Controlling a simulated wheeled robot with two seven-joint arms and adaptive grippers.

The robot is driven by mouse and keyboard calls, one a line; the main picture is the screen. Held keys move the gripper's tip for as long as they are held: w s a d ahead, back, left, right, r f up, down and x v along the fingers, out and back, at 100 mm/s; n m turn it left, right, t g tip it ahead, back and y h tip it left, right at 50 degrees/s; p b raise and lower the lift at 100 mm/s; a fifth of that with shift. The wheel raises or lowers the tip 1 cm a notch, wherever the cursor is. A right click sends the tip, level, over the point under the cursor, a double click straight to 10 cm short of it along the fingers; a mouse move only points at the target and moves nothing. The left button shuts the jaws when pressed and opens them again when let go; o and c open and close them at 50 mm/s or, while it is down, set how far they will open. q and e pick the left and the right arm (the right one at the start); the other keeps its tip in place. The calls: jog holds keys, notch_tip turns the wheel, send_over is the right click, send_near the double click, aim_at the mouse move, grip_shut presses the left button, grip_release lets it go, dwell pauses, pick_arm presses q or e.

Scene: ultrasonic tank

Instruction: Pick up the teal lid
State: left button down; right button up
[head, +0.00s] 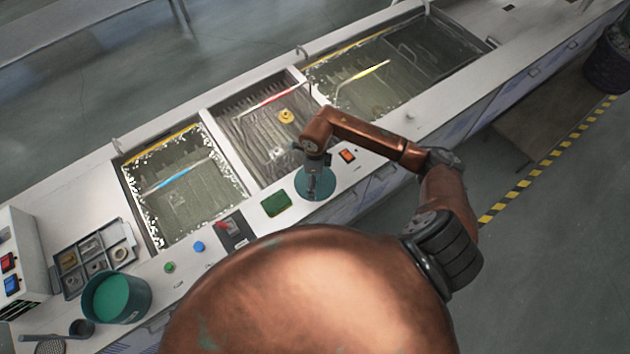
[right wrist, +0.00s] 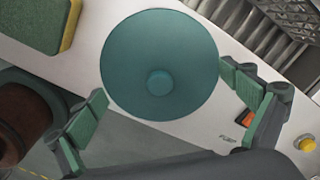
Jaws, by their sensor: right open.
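The teal lid (head: 302,186) is a round disc lying flat on the white counter strip in front of the middle tank. In the right wrist view the lid (right wrist: 158,42) shows whole, with a small round knob (right wrist: 158,83) at its middle. My right gripper (head: 312,190) is above the lid and hides part of it in the head view. In the right wrist view its open fingers (right wrist: 168,90) stand on either side of the lid, with nothing between the pads. I cannot tell the exact height of the fingertips over the knob. My left gripper is not in view.
Tanks with coloured rods lie behind. At left are a teal-filled container (head: 115,297) and a grey parts tray (head: 57,262). The counter's front edge is close to the lid.

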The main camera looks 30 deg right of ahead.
jog(key=c, duration=1.6)
jog(key=shift+s+d+f, duration=0.1)
jog(key=shift+s+f, duration=0.05)
grip_shut()
